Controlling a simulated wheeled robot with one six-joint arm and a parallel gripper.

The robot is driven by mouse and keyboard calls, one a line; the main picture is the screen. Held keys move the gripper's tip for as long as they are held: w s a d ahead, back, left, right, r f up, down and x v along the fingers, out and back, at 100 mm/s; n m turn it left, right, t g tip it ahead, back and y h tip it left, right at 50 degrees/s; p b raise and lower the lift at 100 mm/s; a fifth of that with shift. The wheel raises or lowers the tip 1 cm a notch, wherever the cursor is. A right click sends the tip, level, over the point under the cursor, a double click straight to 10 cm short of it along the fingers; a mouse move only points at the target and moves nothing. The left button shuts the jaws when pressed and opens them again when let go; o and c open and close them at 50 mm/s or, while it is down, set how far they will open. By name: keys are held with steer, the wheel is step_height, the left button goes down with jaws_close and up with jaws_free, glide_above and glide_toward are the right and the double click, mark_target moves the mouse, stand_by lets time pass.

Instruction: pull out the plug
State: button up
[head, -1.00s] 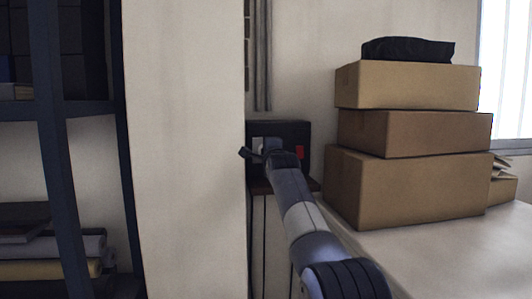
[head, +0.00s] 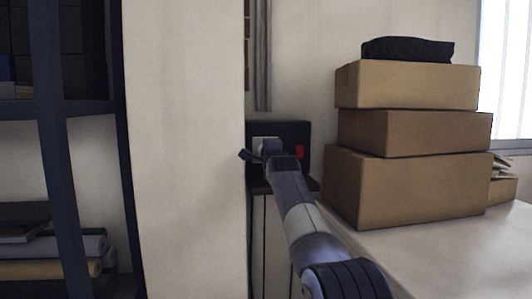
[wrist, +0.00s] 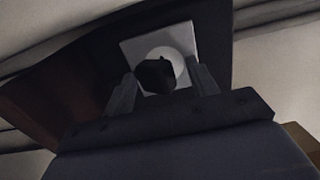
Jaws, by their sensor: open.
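A white square socket plate (wrist: 184,41) with a pale round face is set on a dark panel. The plug (wrist: 155,75) shows in the wrist view as a dark, blunt shape in front of that face. My gripper (wrist: 163,84) is open, with one finger on either side of the plug. I cannot tell whether the fingers touch it. In the head view the socket plate (head: 259,141) is partly visible above my gripper (head: 259,155), and my arm covers much of the panel.
A red part (head: 299,152) sits on the dark panel (head: 290,130), right of the socket. Stacked cardboard boxes (head: 400,185) stand on a pale table (head: 470,235) to the right. A pale wall or pillar (head: 185,150) is close on the left, with a dark shelf (head: 55,150) beyond.

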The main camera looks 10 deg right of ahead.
steer(key=shift+f, duration=0.5)
steer(key=shift+w, duration=0.1)
steer(key=shift+w, duration=0.15)
steer(key=shift+s+r, duration=0.3)
steer(key=shift+r, duration=0.1)
steer(key=c, duration=1.2)
steer(key=shift+w+f, duration=0.1)
steer(key=shift+f, duration=0.1)
